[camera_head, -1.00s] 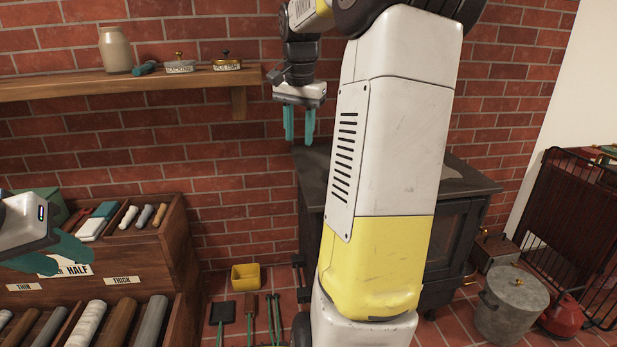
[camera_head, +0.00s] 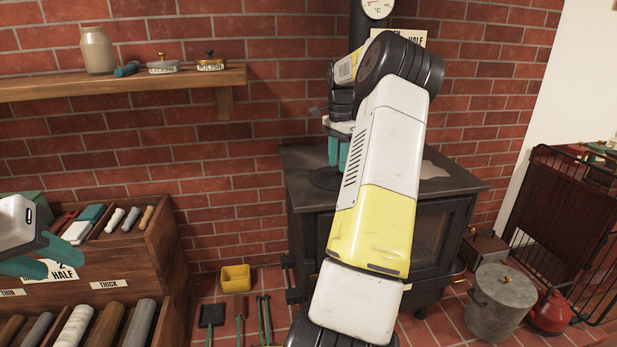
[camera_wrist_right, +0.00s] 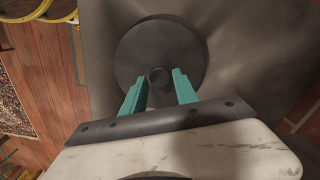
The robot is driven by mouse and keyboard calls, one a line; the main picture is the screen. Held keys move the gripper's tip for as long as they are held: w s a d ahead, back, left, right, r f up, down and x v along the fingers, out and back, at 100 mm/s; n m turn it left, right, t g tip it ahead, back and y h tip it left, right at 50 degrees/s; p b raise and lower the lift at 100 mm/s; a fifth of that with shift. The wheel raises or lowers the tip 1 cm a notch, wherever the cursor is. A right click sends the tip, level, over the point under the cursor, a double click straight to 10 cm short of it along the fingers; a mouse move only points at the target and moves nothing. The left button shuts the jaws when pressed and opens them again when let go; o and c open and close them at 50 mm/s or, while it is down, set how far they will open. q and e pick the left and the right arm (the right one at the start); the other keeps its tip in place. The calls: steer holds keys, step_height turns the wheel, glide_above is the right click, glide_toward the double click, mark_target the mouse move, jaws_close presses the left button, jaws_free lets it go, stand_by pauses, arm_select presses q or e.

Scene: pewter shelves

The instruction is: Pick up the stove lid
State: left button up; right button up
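The stove lid (camera_wrist_right: 150,45) is a dark round disc with a small round knob in its middle, lying flat on the stove top in the right wrist view. In the head view its edge (camera_head: 322,180) shows at the stove's left, partly hidden by my right arm. My right gripper (camera_head: 338,160) is above the lid with its teal fingers pointing down. In the wrist view, the right gripper (camera_wrist_right: 158,85) is open, its fingers apart on either side of the knob. Whether they touch the lid is unclear. My left gripper (camera_head: 48,258) is open and empty at the left edge.
The black stove (camera_head: 460,185) stands against the brick wall, with a pale patch on its top. A wooden shelf (camera_head: 120,82) with jars is at upper left. A wooden rack (camera_head: 165,225) of rolls stands below. A metal pot (camera_head: 500,300) and black guard (camera_head: 560,220) are at right.

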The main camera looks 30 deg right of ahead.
step_height(320, 180, down, 2)
steer(key=shift+f, duration=0.15)
jaws_close()
steer(key=shift+w, duration=0.1)
stand_by(1.3)
